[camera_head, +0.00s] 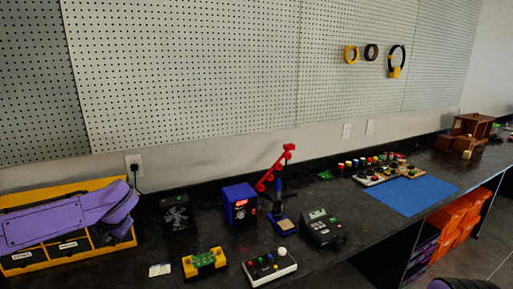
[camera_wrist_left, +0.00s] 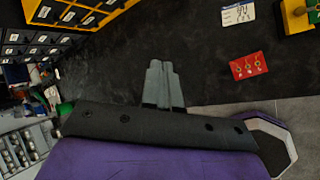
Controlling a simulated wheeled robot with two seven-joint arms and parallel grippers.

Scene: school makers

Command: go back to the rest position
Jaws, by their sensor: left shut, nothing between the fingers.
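My left gripper (camera_wrist_left: 163,68) shows in the left wrist view with its two grey fingers together and nothing between them. It is above the dark worktop (camera_wrist_left: 205,45). In the head view, my purple left arm comes in from the left, in front of the yellow drawer unit (camera_head: 20,264); I cannot make out its fingertips there. My right gripper is in neither view.
The yellow drawer unit (camera_wrist_left: 70,17) is at upper left in the wrist view, and a red card (camera_wrist_left: 249,65) lies to the right. Blue and black boxes, a control box (camera_head: 270,265) and a blue mat (camera_head: 405,196) are on the bench. A pegboard wall (camera_head: 200,70) stands behind.

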